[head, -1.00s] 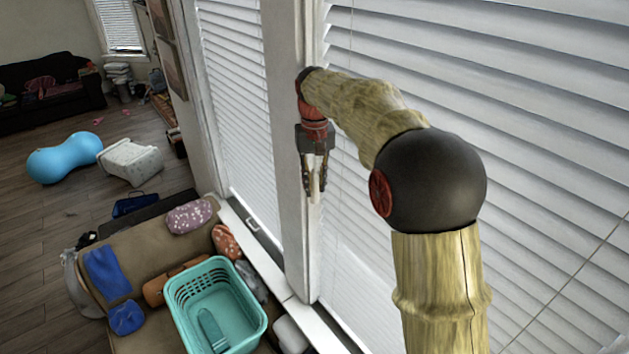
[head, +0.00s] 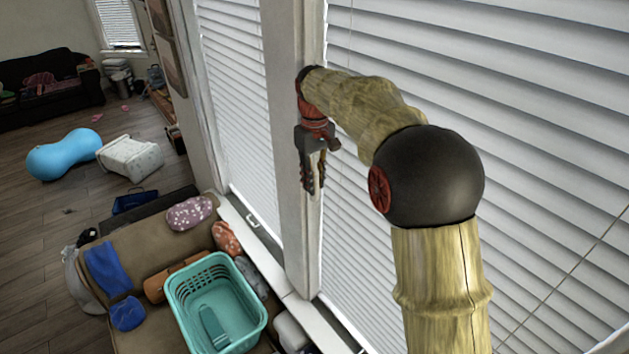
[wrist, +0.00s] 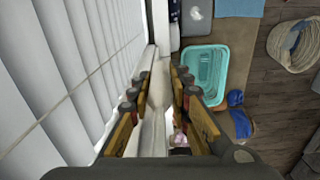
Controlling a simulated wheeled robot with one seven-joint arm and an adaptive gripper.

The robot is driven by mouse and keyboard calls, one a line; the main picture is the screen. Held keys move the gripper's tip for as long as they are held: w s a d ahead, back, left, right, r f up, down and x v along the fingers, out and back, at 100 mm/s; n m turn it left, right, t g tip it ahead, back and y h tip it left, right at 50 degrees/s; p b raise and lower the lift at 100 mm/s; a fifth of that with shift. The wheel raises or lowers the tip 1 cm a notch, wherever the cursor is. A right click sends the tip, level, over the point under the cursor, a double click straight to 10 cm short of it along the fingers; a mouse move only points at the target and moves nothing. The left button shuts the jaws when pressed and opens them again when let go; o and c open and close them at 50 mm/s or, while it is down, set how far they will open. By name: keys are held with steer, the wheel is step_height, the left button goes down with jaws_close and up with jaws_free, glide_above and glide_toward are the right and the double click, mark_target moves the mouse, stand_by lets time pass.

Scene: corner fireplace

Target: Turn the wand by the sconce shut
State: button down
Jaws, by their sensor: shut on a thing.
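My gripper (head: 314,185) hangs fingers down in front of the white post between two windows. In the wrist view its two fingers (wrist: 168,88) stand on either side of a thin pale wand (wrist: 158,92), and they are shut on it. The wand is hard to tell from the white post behind it. The slatted blind (head: 490,120) on the right fills much of the head view, and its slats also show at the left in the wrist view (wrist: 60,70). I see no sconce in either view.
A second blind (head: 237,110) hangs left of the post. A blue peanut ball (head: 65,155) and a tipped white basket (head: 132,158) lie on open floor.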

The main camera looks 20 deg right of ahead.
steer(key=shift+r, duration=0.15)
steer(key=c, duration=1.6)
jaws_free()
steer(key=shift+c, duration=0.2)
step_height(320, 180, up, 12)
steer(key=shift+f, duration=0.15)
